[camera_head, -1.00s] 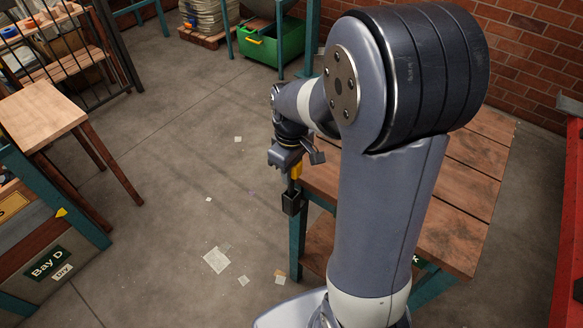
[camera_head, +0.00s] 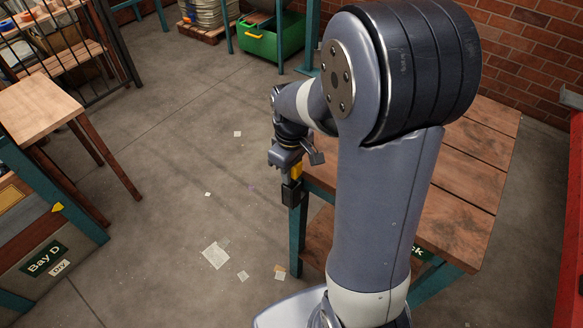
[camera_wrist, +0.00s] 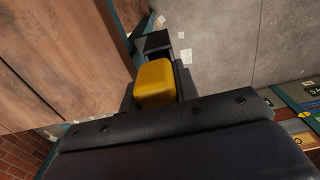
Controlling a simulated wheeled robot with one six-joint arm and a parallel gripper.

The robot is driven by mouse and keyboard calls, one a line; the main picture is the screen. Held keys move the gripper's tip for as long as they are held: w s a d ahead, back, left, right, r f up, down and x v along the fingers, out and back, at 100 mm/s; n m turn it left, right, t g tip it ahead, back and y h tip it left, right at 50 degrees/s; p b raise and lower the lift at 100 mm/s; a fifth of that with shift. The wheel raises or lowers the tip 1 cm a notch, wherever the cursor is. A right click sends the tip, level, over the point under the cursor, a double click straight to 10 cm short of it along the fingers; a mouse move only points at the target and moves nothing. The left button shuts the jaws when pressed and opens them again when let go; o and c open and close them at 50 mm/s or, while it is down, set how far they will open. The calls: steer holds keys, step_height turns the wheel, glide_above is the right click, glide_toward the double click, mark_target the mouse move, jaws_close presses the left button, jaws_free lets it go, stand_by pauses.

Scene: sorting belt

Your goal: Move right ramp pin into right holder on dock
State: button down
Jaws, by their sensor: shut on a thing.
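My gripper (camera_head: 291,188) is shut on a yellow piece (camera_head: 296,171), which I take to be the pin. It hangs pointing down beside the left edge of a plank-topped table (camera_head: 478,150). The wrist view shows the yellow piece (camera_wrist: 155,83) between the dark fingers, with a black block (camera_wrist: 158,40) beyond it; I cannot tell whether that block is part of the pin. A green sign ending in "ck" (camera_head: 421,252) on the table suggests this is the dock. No holder shows; my arm hides much of the tabletop.
A wooden side table (camera_head: 45,107) and a Bay D station (camera_head: 43,260) stand at the left. A green bin (camera_head: 272,45) is at the back, and a brick wall (camera_head: 540,50) at the right. Paper scraps (camera_head: 215,255) lie on the open floor between.

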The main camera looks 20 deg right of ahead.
steer(key=shift+f+b, duration=0.9)
steer(key=shift+f, duration=0.4)
steer(key=c, duration=1)
jaws_free()
steer(key=shift+r, duration=0.1)
step_height(320, 180, up, 11)
steer(key=shift+f, duration=0.1)
steer(key=shift+f, duration=0.15)
